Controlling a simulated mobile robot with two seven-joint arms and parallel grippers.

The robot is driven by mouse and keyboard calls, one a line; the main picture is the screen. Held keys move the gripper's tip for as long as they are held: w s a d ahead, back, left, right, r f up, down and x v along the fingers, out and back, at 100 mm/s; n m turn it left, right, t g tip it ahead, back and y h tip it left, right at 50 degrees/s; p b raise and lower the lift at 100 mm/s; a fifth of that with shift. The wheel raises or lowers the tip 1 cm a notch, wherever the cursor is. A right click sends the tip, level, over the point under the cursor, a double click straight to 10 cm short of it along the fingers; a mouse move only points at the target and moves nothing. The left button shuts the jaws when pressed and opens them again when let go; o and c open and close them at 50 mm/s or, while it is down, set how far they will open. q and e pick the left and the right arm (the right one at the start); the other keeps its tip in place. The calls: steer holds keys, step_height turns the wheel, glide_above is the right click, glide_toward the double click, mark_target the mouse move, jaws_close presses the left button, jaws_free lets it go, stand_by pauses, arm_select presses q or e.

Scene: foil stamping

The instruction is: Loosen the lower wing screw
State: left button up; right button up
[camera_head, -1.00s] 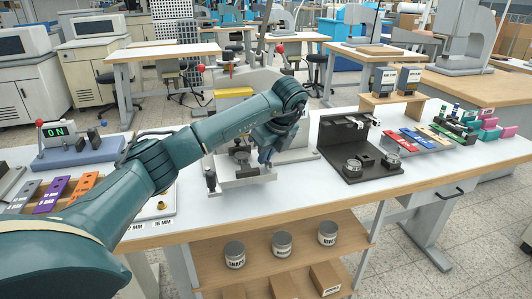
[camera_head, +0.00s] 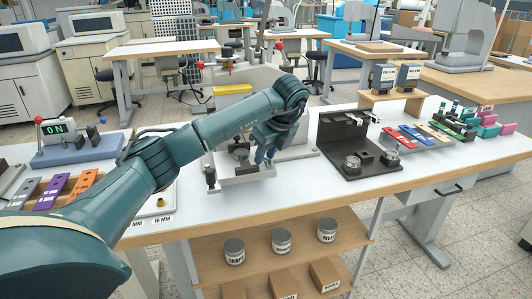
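My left arm reaches across the table from the left to the foil stamping press (camera_head: 240,179). My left gripper (camera_head: 262,158) points down at the press, just right of its small dark round parts. Its fingertips are small and partly merged with the press, so I cannot tell whether they are open or touching anything. The lower wing screw cannot be made out; the gripper and wrist cover part of the press. A black-knobbed post (camera_head: 210,177) stands at the press's left front corner. My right gripper is not in view.
A black L-shaped stand (camera_head: 345,135) with metal jars (camera_head: 352,163) stands right of the press. Coloured plates (camera_head: 412,138) lie farther right. White tabletop is clear in front of the stand.

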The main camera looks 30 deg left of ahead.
arm_select(q)
steer(key=shift+r, duration=0.15)
steer(key=p+v, duration=0.3)
steer(key=v, duration=1)
steer(key=shift+s+d, duration=0.1)
